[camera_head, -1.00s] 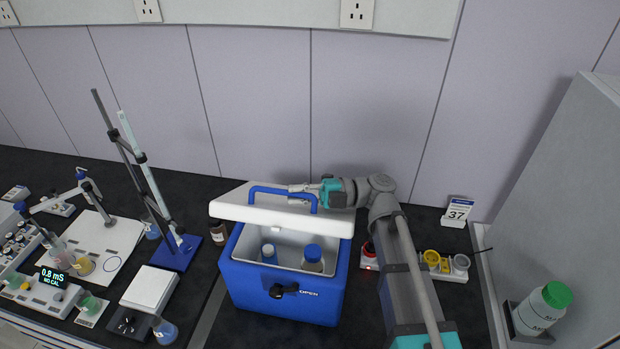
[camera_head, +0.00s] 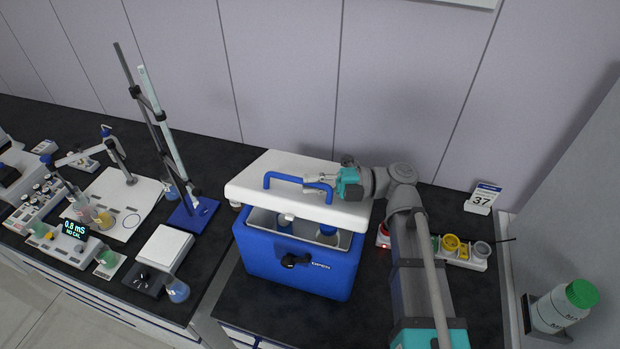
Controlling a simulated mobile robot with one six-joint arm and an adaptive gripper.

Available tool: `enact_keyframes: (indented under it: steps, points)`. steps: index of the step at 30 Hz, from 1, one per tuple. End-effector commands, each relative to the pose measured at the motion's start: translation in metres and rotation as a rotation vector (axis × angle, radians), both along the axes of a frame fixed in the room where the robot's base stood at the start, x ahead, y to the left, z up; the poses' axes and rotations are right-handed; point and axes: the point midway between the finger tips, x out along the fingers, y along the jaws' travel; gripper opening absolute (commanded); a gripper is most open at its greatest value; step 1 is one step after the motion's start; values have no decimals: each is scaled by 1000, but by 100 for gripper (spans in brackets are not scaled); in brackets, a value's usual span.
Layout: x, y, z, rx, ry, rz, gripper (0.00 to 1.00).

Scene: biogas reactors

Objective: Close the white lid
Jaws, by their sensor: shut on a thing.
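The white lid (camera_head: 268,196) belongs to a blue cooler box (camera_head: 295,265) on the dark bench. The lid is tilted partway open over the box, with a gap at the front. A blue handle (camera_head: 285,177) stands on top of the lid. My gripper (camera_head: 318,189) is shut on the right part of this handle, reaching in from the right. A black latch (camera_head: 294,260) and the word OPEN show on the box front.
A stand with a blue base (camera_head: 194,213), a white balance (camera_head: 165,246) and a flask (camera_head: 177,290) are left of the box. Coloured cups (camera_head: 450,243) and a calendar (camera_head: 482,198) are at right. A green-capped bottle (camera_head: 560,309) is far right.

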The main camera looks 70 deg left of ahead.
Motion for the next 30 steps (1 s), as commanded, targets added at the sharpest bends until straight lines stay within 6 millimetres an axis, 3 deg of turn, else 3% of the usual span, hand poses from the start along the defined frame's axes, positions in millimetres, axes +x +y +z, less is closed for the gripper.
enact_keyframes:
  steps: [2,3,8,20,30]
  points:
    - [-1,0,0,1,1,4,0]
    - [-1,0,0,1,2,5,27]
    - [-3,1,0,0,2,7,54]
    - [-3,1,0,0,1,8,54]
    - [10,-3,2,0,2,8,54]
